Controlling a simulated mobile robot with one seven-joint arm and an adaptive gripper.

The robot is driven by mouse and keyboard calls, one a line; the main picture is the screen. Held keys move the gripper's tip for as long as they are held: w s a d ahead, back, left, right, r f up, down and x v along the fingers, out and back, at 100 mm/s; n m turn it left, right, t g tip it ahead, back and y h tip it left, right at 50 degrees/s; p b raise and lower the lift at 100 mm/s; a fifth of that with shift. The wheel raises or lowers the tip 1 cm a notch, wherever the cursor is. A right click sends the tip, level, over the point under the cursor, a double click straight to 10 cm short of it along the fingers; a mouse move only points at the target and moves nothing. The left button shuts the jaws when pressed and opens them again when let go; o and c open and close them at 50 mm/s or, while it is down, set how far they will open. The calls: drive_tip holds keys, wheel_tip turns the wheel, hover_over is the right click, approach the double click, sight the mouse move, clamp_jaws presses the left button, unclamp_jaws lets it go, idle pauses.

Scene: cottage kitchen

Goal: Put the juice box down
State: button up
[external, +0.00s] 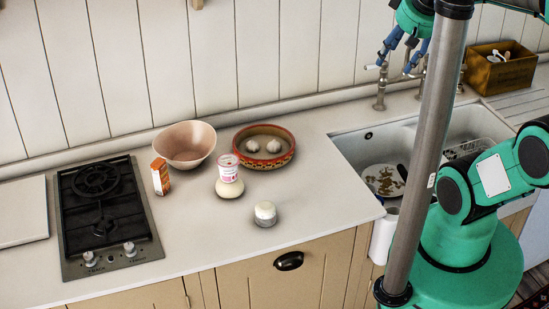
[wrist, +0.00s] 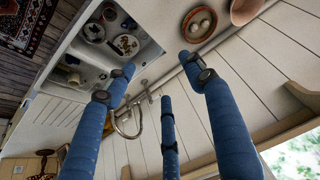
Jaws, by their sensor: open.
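My gripper (external: 405,55) is high above the sink taps, far to the right of the juice box. In the wrist view my gripper (wrist: 160,75) has its blue fingers spread apart with nothing between them.
The pink bowl (external: 184,145), a red patterned bowl (external: 278,160) with garlic, a white-and-pink tub (external: 228,167) and a white jar (external: 265,214) stand on the counter (external: 200,240). The black hob (external: 104,205) lies left. The sink (external: 352,150) holds plates. The front counter is mostly clear.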

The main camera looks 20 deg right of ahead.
drive_tip(key=shift+m, duration=0.3)
drive_tip(key=s, duration=0.1)
drive_tip(key=s+d+f, duration=0.1)
drive_tip(key=s, duration=0.1)
drive_tip(key=shift+s+d+f, duration=0.2)
drive_tip(key=shift+s+f, duration=0.1)
wheel_tip(320, 180, down, 14)
drive_tip(key=b, duration=1.3)
drive_tip(key=shift+r+b, duration=0.15)
drive_tip(key=shift+b, duration=0.25)
